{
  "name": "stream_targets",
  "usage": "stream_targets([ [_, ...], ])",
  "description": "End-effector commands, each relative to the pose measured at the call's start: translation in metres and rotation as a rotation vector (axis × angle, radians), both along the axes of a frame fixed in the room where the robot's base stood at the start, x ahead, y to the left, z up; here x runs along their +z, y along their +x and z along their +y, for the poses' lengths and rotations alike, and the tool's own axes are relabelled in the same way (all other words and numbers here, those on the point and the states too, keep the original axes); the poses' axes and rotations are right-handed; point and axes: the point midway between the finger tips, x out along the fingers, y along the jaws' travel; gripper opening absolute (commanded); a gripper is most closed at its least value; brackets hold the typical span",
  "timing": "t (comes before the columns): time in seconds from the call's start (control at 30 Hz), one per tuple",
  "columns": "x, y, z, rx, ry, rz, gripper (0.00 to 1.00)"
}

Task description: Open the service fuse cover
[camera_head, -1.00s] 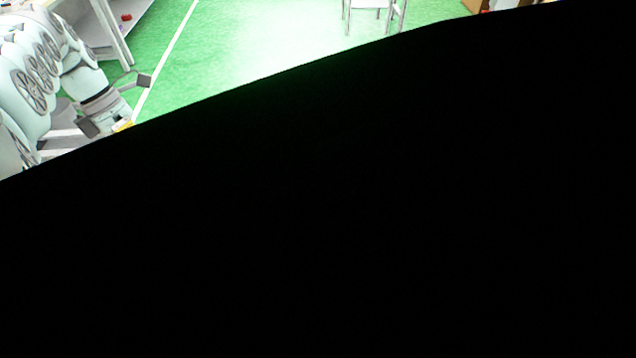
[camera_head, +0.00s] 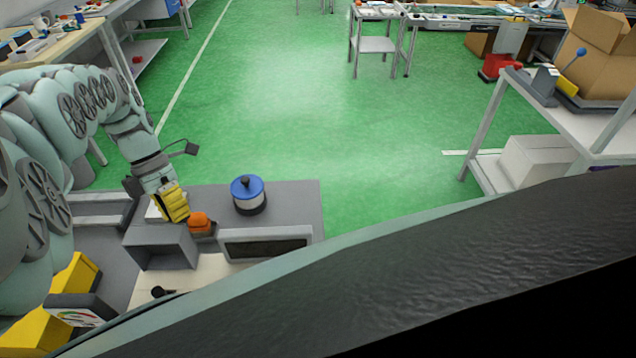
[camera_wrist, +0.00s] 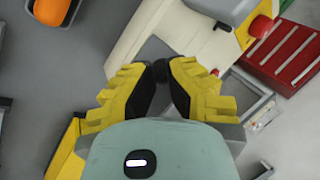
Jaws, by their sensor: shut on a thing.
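My gripper (camera_head: 173,204) has yellow fingers and is low at the left of the head view, just behind a grey box-like housing (camera_head: 160,246). In the wrist view my gripper (camera_wrist: 162,88) is closed with its dark pads around a small dark round knob (camera_wrist: 160,68). A beige panel (camera_wrist: 135,42) lies beyond the fingertips. What the knob is fixed to is hidden by the fingers. I cannot tell which part is the service fuse cover.
An orange part (camera_head: 201,223) sits right beside my gripper. A blue-topped round pot (camera_head: 248,196) and a dark framed opening (camera_head: 265,246) are to its right. Green floor (camera_head: 290,120) is open beyond.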

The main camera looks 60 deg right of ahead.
Motion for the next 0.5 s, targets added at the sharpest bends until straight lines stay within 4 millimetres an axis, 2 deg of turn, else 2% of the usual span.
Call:
stream_targets([
  [0.03, -0.0073, -0.0053, 0.0018, -0.009, 0.010, 0.013, 0.00],
  [0.5, -0.0119, -0.0050, 0.0014, -0.007, 0.006, 0.010, 0.00],
])
